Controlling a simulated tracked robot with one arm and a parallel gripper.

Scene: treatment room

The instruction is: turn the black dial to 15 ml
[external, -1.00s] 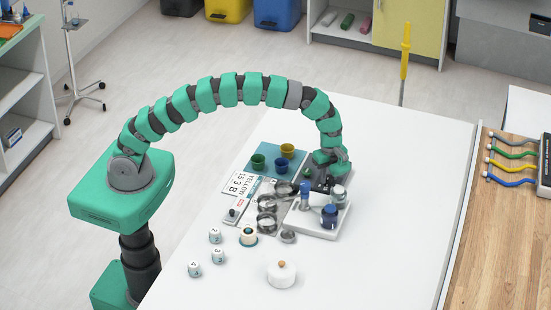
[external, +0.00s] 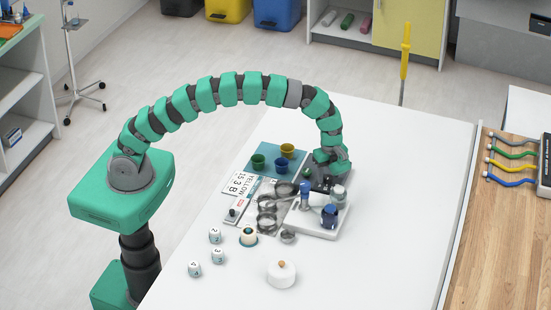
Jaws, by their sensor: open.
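My gripper (external: 325,186) points down at the end of the green arm, over the back part of a white tray-like base (external: 315,228). Its fingers are small and dark here and are open. The black dial is not clearly seen; dark parts under the gripper blend with its fingers, so I cannot tell dial from finger, nor whether they touch. No 15 ml mark is legible. A blue-topped jar (external: 329,213), a pale-topped jar (external: 339,194) and a blue-capped item (external: 305,189) stand on the base, close beside the gripper.
Round metal rings or cups (external: 267,222) lie left of the base. Coloured cups (external: 258,161) stand on a teal mat. Lettered cards (external: 238,182), numbered white blocks (external: 215,236) and a white lidded pot (external: 281,275) are nearby. The table's right side is clear.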

